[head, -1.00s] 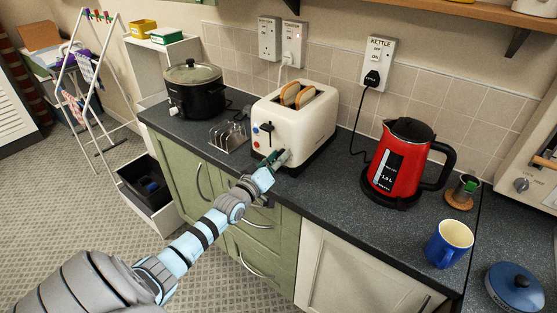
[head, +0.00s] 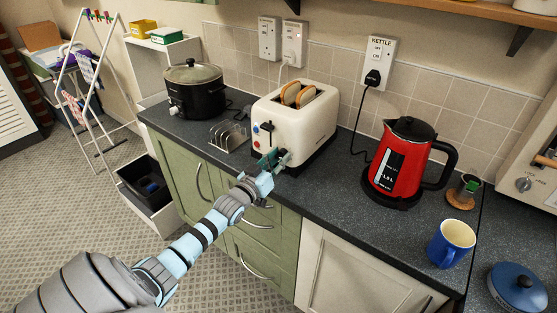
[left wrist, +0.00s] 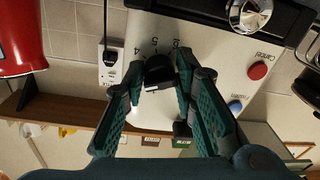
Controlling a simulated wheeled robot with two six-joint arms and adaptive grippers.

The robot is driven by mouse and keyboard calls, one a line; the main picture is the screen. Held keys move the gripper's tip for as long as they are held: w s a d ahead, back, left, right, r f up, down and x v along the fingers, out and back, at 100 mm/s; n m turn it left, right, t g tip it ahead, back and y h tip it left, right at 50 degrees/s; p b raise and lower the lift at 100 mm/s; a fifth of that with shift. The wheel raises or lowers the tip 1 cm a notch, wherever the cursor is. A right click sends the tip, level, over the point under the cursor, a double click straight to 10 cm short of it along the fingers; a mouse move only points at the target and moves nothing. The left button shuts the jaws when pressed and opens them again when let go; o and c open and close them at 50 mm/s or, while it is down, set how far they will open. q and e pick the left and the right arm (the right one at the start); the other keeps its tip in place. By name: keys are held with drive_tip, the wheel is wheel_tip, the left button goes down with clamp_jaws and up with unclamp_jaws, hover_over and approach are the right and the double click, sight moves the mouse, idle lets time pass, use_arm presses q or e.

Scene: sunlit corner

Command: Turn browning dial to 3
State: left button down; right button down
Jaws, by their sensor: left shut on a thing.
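The cream toaster (head: 312,120) stands on the dark counter with two bread slices (head: 298,94) in its slots. Its black browning dial (left wrist: 158,70) shows in the left wrist view, on the front panel with the printed numbers 4, 5 and 6 beside it. My left gripper (head: 276,157) is at the lower front of the toaster, and its fingers (left wrist: 162,78) are shut on the dial from both sides. The fingers hide the dial in the head view. The dial's pointer and the other numbers cannot be read. My right gripper is out of view.
A red Cancel button (left wrist: 257,71) and a blue button (left wrist: 235,106) sit beside the dial. A toast rack (head: 228,136) and black slow cooker (head: 194,92) stand left. A red kettle (head: 401,160) and blue mug (head: 451,243) stand right, with bare counter between toaster and kettle.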

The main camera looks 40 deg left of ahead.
use_arm(q)
drive_tip(key=shift+f+m, duration=0.1)
drive_tip(key=shift+m, duration=1.1)
drive_tip(key=c, duration=1.3)
unclamp_jaws()
